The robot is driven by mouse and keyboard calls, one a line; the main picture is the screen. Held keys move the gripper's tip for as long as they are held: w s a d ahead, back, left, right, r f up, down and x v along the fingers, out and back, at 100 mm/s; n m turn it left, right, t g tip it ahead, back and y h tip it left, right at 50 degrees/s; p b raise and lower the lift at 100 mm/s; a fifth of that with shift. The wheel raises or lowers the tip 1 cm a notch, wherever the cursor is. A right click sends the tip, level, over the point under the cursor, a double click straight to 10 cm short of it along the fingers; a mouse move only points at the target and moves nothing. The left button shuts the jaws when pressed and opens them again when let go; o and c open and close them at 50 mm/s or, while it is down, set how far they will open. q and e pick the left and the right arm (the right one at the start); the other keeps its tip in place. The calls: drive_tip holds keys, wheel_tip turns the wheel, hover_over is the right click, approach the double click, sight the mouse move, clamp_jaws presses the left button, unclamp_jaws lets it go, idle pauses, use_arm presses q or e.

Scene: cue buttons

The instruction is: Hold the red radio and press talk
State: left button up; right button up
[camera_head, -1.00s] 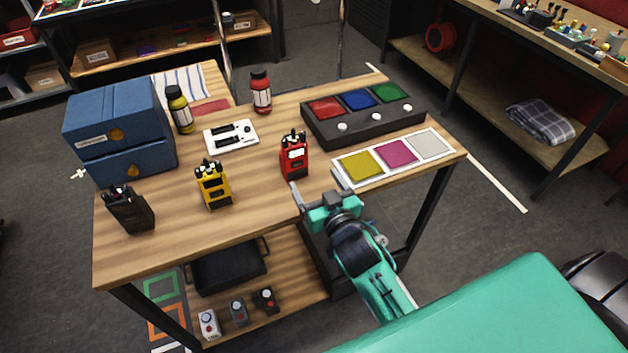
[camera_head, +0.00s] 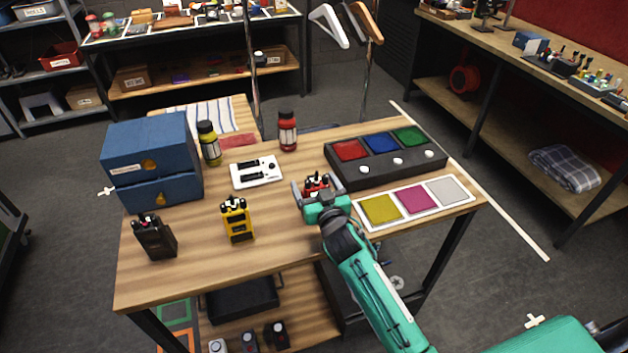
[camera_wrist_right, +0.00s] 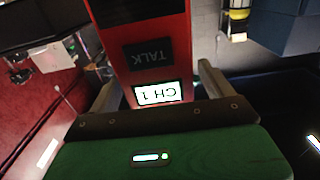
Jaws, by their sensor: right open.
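The red radio (camera_head: 317,183) stands on the wooden table, mostly hidden behind my right gripper (camera_head: 318,193) in the head view. In the right wrist view the radio (camera_wrist_right: 182,60) shows a dark TALK button (camera_wrist_right: 149,55) and a lit screen reading CH 1 (camera_wrist_right: 158,94), both upside down. My right gripper (camera_wrist_right: 158,82) is open, with one finger on each side of the radio; gaps appear beside it. My left gripper is not in view.
A yellow radio (camera_head: 237,219) and a black radio (camera_head: 154,237) stand to the left. A button box (camera_head: 385,172) and a colored-square panel (camera_head: 415,201) lie to the right. A white device (camera_head: 256,171), bottles and blue drawers (camera_head: 152,160) are farther back.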

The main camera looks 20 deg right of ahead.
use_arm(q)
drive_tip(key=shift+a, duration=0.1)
use_arm(e)
drive_tip(key=shift+w, duration=0.45)
drive_tip(key=c, duration=1)
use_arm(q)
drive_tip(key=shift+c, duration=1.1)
use_arm(e)
drive_tip(key=shift+c, duration=0.9)
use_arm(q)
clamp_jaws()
